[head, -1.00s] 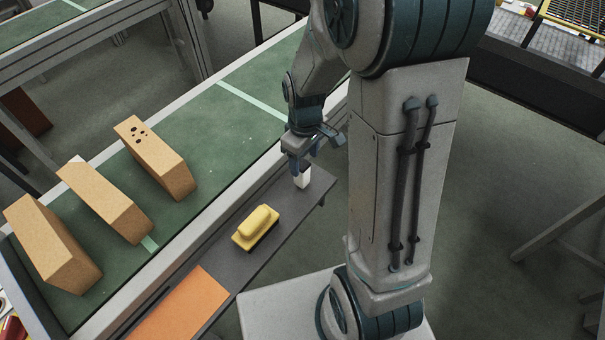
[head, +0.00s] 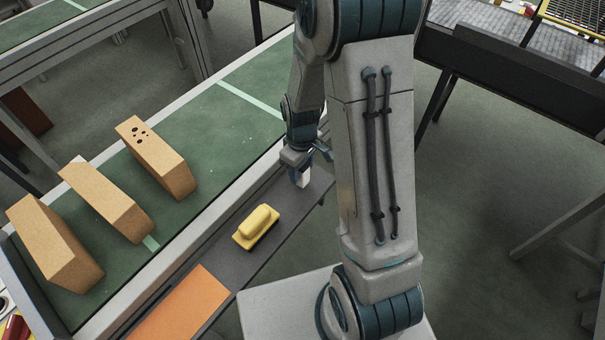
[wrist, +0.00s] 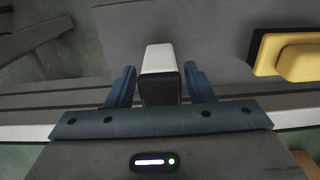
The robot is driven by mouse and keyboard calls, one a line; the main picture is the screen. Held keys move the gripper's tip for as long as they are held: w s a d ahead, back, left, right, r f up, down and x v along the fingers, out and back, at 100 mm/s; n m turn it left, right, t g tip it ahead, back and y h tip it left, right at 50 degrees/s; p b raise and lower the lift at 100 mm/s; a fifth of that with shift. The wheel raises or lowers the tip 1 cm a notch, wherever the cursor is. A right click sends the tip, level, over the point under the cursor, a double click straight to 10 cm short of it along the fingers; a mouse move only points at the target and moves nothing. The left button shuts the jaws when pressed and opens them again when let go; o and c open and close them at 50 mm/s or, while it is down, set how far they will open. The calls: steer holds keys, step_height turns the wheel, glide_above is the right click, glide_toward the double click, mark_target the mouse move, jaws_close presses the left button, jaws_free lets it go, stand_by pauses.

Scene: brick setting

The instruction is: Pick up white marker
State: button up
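The white marker (head: 303,180) is at the far end of the dark grey shelf, under my gripper in the head view. In the wrist view the marker (wrist: 160,58) shows as a block with a white face and a black near part. My gripper (wrist: 160,68) has one blue finger on each side of it, with a narrow gap showing at each side. In the head view my gripper (head: 303,170) points down over the marker and covers its upper part. Whether the fingers touch it lower down is hidden.
A yellow-topped eraser (head: 257,227) lies on the shelf (head: 228,262), nearer than the marker. An orange sheet (head: 182,305) lies nearer still. Several tan boxes (head: 158,160) stand on the green conveyor (head: 205,135) to the left. The shelf between eraser and marker is clear.

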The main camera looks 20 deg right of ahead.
steer(key=c, duration=0.7)
steer(key=shift+r, duration=0.15)
steer(key=shift+w+r, duration=0.1)
steer(key=shift+r, duration=0.35)
steer(key=r, duration=0.3)
steer(key=shift+s+d+r+b, duration=0.25)
steer(key=shift+s+d+b, duration=0.05)
steer(key=shift+s+b, duration=0.05)
steer(key=s+d+r, duration=0.2)
steer(key=s, duration=0.1)
steer(key=s+d+r, duration=0.2)
steer(key=s, duration=0.1)
steer(key=s+d+r+b, duration=0.1)
steer(key=s+d+r, duration=0.1)
steer(key=s, duration=0.1)
steer(key=shift+r, duration=0.2)
